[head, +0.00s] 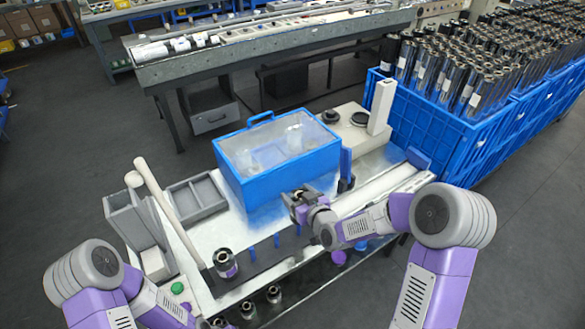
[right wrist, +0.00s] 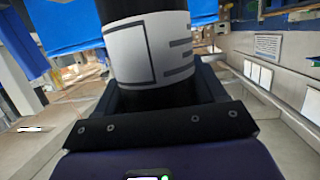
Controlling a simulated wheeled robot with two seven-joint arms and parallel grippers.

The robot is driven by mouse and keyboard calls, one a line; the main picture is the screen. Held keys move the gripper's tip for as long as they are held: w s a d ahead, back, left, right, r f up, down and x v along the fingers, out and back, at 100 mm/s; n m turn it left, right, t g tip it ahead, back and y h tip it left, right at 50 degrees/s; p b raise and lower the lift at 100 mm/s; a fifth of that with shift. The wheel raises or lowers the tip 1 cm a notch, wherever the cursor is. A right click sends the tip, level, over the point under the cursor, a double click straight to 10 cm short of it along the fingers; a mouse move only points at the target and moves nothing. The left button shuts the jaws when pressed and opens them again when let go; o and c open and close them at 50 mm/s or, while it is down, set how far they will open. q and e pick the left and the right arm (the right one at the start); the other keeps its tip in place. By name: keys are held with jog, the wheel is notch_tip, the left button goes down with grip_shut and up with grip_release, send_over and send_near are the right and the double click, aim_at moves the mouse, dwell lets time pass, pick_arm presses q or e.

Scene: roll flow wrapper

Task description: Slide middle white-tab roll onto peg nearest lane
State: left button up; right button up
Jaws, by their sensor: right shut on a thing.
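My right gripper (head: 299,199) is shut on a dark roll, just in front of the blue clear-lidded box. In the right wrist view the roll (right wrist: 150,50) is a black cylinder with a white label band between the fingers; its lower end is hidden. In the head view the gripper mostly hides it. Short blue pegs (head: 277,241) stand in a row on the dark strip, below and left of the gripper. Another roll (head: 225,263) with a metallic top and pale label stands upright at the row's left end. My left gripper is out of view; only its arm shows.
The blue clear-lidded box (head: 318,172) stands behind the gripper. A pale lane-like rail (head: 390,188) runs to the right. A grey tray (head: 196,199) and a leaning white bar (head: 165,205) are at left. Several metallic rolls (head: 274,294) show below the front edge. Blue crates (head: 430,130) hold many rolls.

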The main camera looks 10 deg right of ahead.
jog(key=shift+w+r, duration=0.5)
jog(key=shift+w, duration=0.15)
jog(key=shift+s+f+b, duration=0.25)
jog(key=shift+f+b, duration=0.15)
jog(key=shift+f, duration=0.4)
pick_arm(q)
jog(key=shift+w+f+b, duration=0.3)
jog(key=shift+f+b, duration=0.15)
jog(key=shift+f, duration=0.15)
pick_arm(e)
jog(key=shift+w+f, duration=0.1)
jog(key=shift+f, duration=1.05)
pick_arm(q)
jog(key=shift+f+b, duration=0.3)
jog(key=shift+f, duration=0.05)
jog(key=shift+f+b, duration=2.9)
pick_arm(e)
jog(key=shift+f, duration=2.7)
jog(key=o, duration=1.4)
